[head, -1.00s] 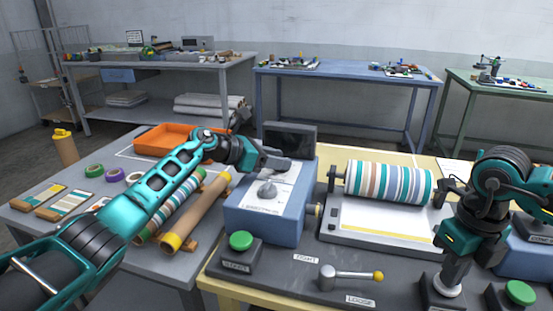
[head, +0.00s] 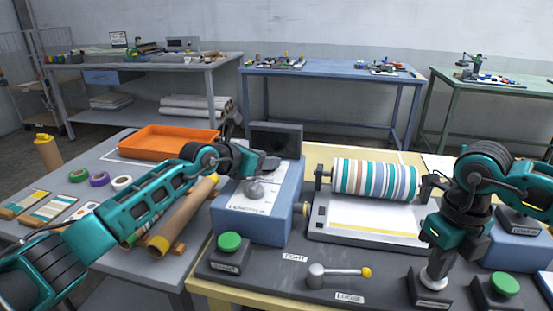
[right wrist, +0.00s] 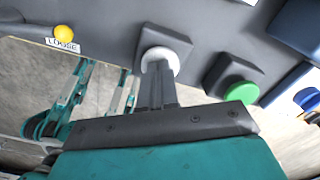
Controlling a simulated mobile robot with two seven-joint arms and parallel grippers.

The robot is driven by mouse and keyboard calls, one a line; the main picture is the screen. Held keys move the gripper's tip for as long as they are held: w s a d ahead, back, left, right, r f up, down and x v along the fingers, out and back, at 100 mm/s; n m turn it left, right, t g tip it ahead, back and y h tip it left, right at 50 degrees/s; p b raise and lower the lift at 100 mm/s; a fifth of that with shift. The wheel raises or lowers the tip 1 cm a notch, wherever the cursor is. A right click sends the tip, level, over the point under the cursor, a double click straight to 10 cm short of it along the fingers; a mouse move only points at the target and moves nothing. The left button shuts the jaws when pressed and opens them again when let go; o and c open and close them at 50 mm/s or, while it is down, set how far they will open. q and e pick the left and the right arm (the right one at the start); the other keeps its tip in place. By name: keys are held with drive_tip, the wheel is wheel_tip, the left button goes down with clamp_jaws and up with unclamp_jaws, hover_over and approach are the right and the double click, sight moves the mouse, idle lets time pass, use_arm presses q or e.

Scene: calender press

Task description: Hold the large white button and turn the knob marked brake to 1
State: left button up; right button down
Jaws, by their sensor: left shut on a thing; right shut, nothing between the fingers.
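The large white button (head: 436,283) sits on a dark block at the front right of the press. My right gripper (head: 437,268) is shut and empty, pointing down with its fingertips at the button. In the right wrist view the closed fingers (right wrist: 158,68) meet the white button (right wrist: 176,46), touching or very close. My left gripper (head: 272,163) is shut at the far part of the blue box's (head: 258,228) top, on something the fingers hide, likely a knob. A grey pointer knob (head: 254,189) shows nearer on the same top. I cannot read a brake mark or any knob setting.
A green button (head: 229,242) stands before the box, another (head: 504,284) right of the white button. A lever with a yellow tip (head: 338,273) lies between. The striped roller (head: 375,179) is behind. A dark screen (head: 276,140) stands behind the box.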

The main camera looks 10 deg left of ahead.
use_arm(q)
drive_tip(key=shift+s+d+f+n+y, duration=0.1)
drive_tip(key=shift+d+f+n+y, duration=0.1)
drive_tip(key=shift+n+y, duration=0.3)
drive_tip(key=shift+n+t+y, duration=0.3)
drive_tip(key=shift+t, duration=0.1)
drive_tip(key=o, duration=1)
drive_tip(key=shift+a+r, duration=0.1)
drive_tip(key=shift+r, duration=0.05)
drive_tip(key=shift+s, duration=0.1)
drive_tip(key=v, duration=1.2)
